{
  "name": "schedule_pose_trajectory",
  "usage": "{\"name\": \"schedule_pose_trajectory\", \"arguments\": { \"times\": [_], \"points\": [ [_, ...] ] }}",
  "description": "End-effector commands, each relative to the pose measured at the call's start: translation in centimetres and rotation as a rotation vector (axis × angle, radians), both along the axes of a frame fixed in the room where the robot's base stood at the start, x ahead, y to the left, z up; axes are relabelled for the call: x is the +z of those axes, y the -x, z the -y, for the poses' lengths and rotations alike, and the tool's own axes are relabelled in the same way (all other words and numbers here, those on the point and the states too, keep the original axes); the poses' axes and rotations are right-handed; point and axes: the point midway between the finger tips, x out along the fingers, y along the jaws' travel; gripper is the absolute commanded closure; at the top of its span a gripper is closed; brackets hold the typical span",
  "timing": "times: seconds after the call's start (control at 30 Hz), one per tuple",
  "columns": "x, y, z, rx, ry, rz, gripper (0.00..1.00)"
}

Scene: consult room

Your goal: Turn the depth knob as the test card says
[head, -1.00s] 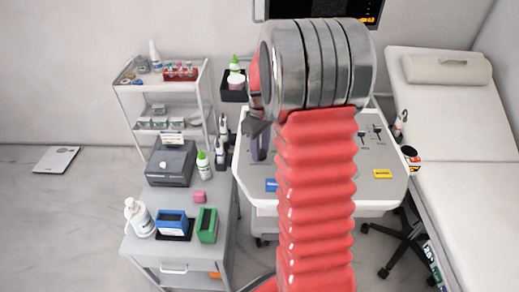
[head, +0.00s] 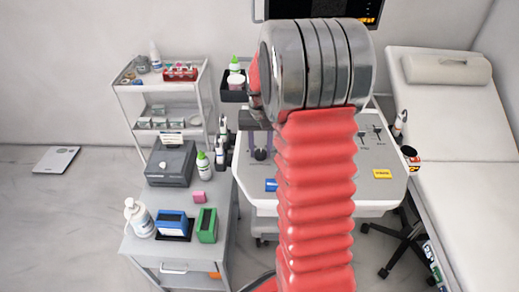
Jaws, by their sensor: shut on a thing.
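The console (head: 240,178) stands in the middle, largely behind my red arm. My gripper (head: 260,147) is at the left of its panel, pointing down, with two purplish fingers close around a small dark round knob (head: 260,155). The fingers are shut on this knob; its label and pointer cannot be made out. A small white card (head: 172,138) stands on the dark grey box (head: 171,163); its print is too small to read, and I cannot tell whether it is the test card. The screen (head: 369,12) at the top is mostly hidden by my arm.
Two probes or levers (head: 378,132) stand on the panel's right side, near a yellow label (head: 382,174). A grey cart (head: 150,247) with bottles and boxes stands left. An examination couch (head: 450,120) is right.

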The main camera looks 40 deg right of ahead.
Motion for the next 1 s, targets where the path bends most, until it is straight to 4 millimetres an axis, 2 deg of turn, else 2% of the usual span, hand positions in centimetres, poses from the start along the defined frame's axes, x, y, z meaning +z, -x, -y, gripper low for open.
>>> {"name": "schedule_pose_trajectory", "arguments": {
  "times": [0.2,0.4,0.9,0.93,1.0],
  "points": [
    [0.07,-0.14,-0.09,-0.146,-0.001,0.003,0.90],
    [0.07,-0.14,-0.13,-0.219,-0.001,0.004,0.90],
    [0.07,-0.18,-0.22,-0.243,-0.003,0.004,0.90],
    [0.07,-0.19,-0.22,-0.243,-0.003,0.004,0.66],
    [0.07,-0.17,-0.21,-0.242,-0.003,0.004,0.61]
  ]
}}
